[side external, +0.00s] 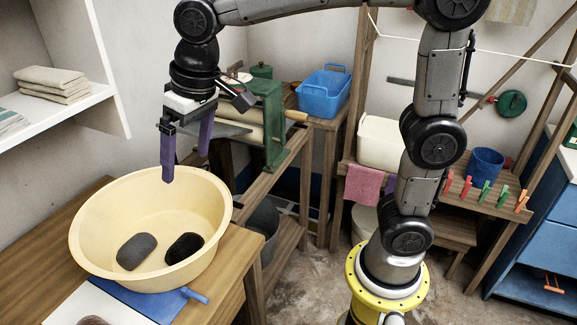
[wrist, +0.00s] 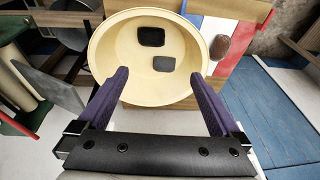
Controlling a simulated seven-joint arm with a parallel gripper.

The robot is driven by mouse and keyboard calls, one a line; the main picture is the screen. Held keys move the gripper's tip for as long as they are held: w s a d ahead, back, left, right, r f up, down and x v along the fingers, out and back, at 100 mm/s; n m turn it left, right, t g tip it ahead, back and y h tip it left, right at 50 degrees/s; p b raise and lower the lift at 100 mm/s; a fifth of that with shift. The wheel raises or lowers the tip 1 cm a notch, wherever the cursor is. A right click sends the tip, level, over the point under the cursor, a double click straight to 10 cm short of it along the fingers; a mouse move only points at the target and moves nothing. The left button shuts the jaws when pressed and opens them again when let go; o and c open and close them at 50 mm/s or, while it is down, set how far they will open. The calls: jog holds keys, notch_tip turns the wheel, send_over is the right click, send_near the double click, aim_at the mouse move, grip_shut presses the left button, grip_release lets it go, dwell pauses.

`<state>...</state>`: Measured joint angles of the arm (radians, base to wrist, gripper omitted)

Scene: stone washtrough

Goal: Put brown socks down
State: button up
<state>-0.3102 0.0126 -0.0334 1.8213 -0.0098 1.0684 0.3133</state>
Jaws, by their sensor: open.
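A brown rolled bundle, seemingly the brown socks (wrist: 220,47), lies on a white surface beside the basin in the wrist view. Only its top edge (side external: 93,321) shows at the bottom of the side view. The cream basin (side external: 95,215) stands on the wooden table. In it lie a dark grey bundle (side external: 136,251) and a black bundle (side external: 184,248), apart from each other; the wrist view shows both, black (wrist: 151,37) and grey (wrist: 164,64). My gripper (side external: 187,166) is open and empty above the basin, its purple fingers (wrist: 160,74) pointing down toward it.
A white shelf with folded cloths (side external: 52,83) is at the left. A green-framed wringer (side external: 272,125) stands behind right, near a blue tub (side external: 322,95).

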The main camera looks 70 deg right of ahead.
jog(key=s+d+f+t, duration=0.1)
jog(key=s+d+f, duration=0.1)
jog(key=s+d, duration=0.3)
jog(key=s+d+f+t, duration=0.1)
jog(key=s+d, duration=0.5)
jog(key=s, duration=0.8)
jog(key=shift+s+d+f+t+h, duration=0.15)
jog(key=shift+s+f+t+h, duration=0.2)
jog(key=shift+f, duration=0.55)
